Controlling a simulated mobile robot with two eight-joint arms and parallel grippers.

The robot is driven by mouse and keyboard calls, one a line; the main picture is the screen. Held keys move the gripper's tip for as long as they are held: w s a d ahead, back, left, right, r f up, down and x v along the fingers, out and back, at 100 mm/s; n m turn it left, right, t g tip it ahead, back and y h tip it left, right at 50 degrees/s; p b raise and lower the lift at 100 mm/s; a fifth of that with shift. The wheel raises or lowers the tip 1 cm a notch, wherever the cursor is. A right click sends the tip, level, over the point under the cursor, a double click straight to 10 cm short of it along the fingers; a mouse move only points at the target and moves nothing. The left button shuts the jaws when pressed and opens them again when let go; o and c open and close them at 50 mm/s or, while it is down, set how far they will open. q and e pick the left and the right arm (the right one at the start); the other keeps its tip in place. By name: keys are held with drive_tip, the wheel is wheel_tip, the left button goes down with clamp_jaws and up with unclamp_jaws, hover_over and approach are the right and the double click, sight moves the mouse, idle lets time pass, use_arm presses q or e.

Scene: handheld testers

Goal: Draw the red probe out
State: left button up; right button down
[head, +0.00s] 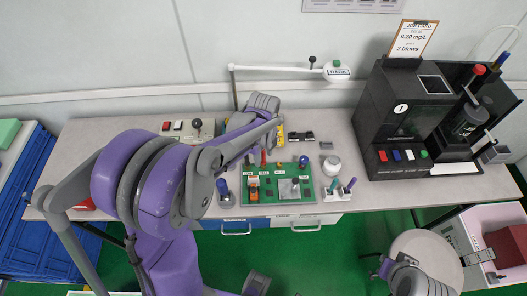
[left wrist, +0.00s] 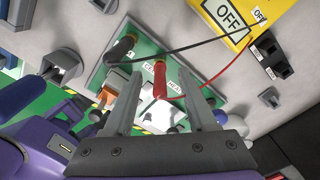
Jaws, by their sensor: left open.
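The red probe (left wrist: 160,80) stands in the green board (left wrist: 92,75), its red lead running to the yellow meter (left wrist: 228,18) marked OFF. In the head view the red probe (head: 263,158) shows small at the back edge of the green board (head: 296,201). My left gripper (left wrist: 160,74) is open, one finger on each side of the red probe in the left wrist view, with gaps showing. A black probe (left wrist: 122,48) stands beside it, left of the fingers. In the head view my left arm hides much of the yellow meter (head: 281,136).
A large black tester (head: 390,120) stands at the table's right. A white lamp arm (head: 290,69) crosses behind the board. Pens in a holder (head: 336,193) and a round white pot (head: 331,165) stand right of the board. Clear table lies between these and the tester.

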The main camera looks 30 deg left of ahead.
use_arm(q)
drive_tip(key=shift+c, duration=0.4)
clamp_jaws()
idle(1.4)
